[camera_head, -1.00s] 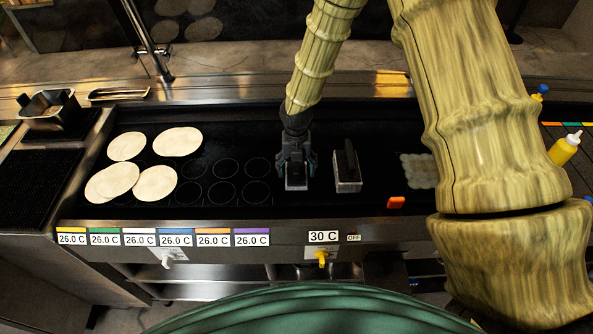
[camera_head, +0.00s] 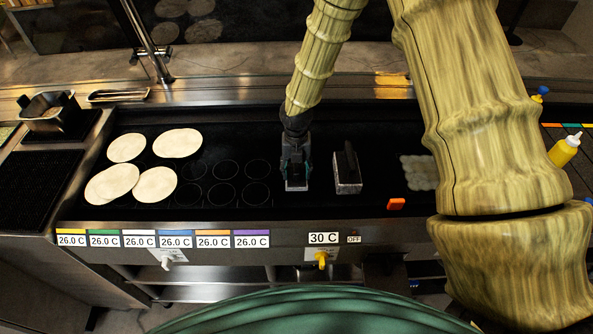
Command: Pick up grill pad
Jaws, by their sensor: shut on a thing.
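Two grill pads, each a grey block, are on the dark griddle (camera_head: 225,138). My gripper (camera_head: 296,168) points down over the left grill pad (camera_head: 297,185) and is shut on it. The gripper hides most of this pad and its handle; only the light front edge shows below the fingers. I cannot tell whether the pad touches the griddle or is slightly raised. The other grill pad (camera_head: 348,187), with a black upright handle, stands just to the right, apart from my gripper.
Several tortillas (camera_head: 177,143) lie on the left of the griddle. Pale round pieces (camera_head: 418,172) lie at the right, partly behind my arm. An orange object (camera_head: 396,204) is at the front edge. A yellow bottle (camera_head: 564,150) stands far right. The griddle's middle has bare marked circles.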

